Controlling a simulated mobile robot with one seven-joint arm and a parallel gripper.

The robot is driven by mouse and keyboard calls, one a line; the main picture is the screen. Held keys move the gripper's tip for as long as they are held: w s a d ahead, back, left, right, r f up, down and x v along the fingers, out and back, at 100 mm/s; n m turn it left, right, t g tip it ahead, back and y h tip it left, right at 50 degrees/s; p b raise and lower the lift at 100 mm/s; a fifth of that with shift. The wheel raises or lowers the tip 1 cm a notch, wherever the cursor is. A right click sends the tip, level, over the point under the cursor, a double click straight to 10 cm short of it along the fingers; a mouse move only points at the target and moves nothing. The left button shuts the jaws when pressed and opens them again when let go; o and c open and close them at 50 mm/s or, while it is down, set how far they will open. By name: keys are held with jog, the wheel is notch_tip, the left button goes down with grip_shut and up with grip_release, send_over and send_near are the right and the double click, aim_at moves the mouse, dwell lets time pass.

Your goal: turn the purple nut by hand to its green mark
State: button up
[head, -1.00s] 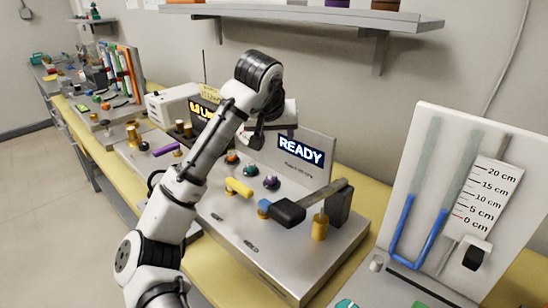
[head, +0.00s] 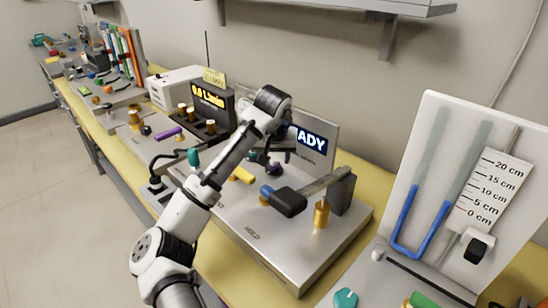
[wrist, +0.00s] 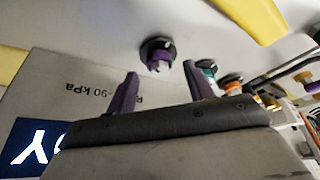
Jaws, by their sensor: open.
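The purple nut (head: 273,169) sits on the sloping metal panel below the READY screen, partly hidden by my gripper in the head view. In the wrist view the purple nut (wrist: 157,50) has a dark round base and a pale end. My gripper (wrist: 160,70) is open, its two purple fingers apart, with the nut ahead between the tips. I cannot tell whether the fingers touch it. In the head view my gripper (head: 268,156) is small and dark beside the nut. I cannot make out a green mark at the nut.
A yellow handle (head: 242,175) and a black-ended lever (head: 290,201) lie near the nut. The READY screen (head: 312,139) stands behind, partly covered by my arm. Green and orange fittings (wrist: 207,70) sit beside the nut. A manometer board (head: 450,180) stands at right.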

jog(key=shift+w+f, duration=0.25)
jog(key=shift+f, duration=0.3)
jog(key=c, duration=1)
jog(key=shift+o, duration=0.2)
